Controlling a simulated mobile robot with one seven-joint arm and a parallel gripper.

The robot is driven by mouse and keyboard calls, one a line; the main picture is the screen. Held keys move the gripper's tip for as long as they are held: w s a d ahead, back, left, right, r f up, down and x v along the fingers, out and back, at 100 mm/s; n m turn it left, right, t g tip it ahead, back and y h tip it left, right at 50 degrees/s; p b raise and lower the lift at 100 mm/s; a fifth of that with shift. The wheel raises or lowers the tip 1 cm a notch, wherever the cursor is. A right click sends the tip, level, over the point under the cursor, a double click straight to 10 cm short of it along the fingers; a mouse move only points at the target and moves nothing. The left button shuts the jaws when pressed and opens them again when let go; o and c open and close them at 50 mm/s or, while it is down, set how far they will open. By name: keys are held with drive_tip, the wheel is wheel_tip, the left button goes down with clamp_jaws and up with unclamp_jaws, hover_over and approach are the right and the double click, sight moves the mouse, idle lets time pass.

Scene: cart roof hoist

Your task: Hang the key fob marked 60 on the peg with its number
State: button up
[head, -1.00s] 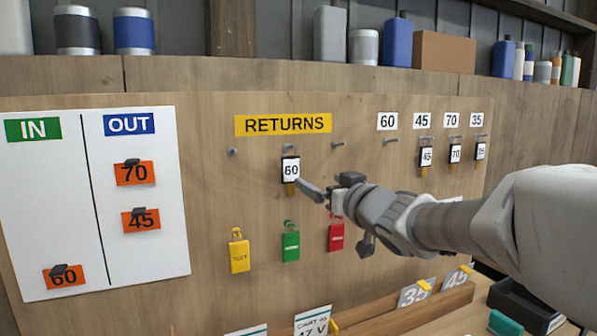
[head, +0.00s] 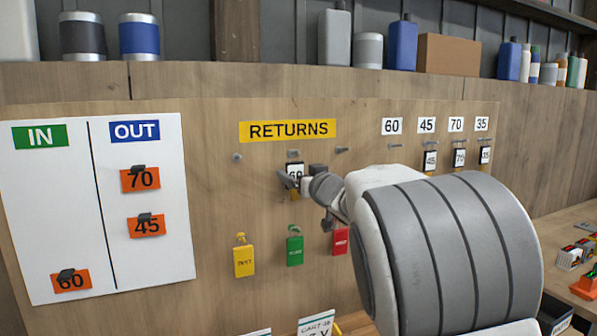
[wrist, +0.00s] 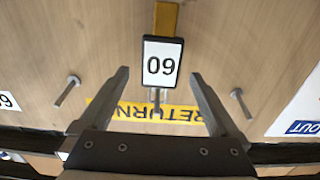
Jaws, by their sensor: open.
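The key fob marked 60 (head: 294,170) hangs on the middle peg under the yellow RETURNS sign (head: 288,130). In the wrist view the fob (wrist: 161,62) appears upside down, a white card in a dark frame with a brown tab, its peg behind it. My gripper (head: 291,182) is in front of the fob and partly covers it. In the wrist view my gripper (wrist: 159,80) has its fingers spread on either side of the fob's line, with gaps to both. The peg under the 60 label (head: 395,146) at the right is bare; its label (head: 391,126) is above it.
Fobs 45 (head: 430,161), 70 (head: 459,158) and 35 (head: 485,155) hang right of the bare peg. Yellow (head: 244,262), green (head: 294,250) and red (head: 341,241) tags hang below. Bare pegs flank the fob (wrist: 68,90). My arm hides the board's lower right.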

drive_tip(key=shift+w+a, duration=0.15)
drive_tip(key=shift+w, duration=0.25)
clamp_jaws()
drive_tip(key=shift+r, duration=0.1)
idle(0.6)
drive_tip(key=shift+r+p, duration=0.3)
drive_tip(key=shift+p, duration=0.15)
drive_tip(key=shift+s, duration=0.1)
drive_tip(key=v, duration=0.2)
drive_tip(key=r+v, duration=0.1)
drive_tip(key=v, duration=0.1)
drive_tip(key=shift+s, duration=0.3)
idle(0.5)
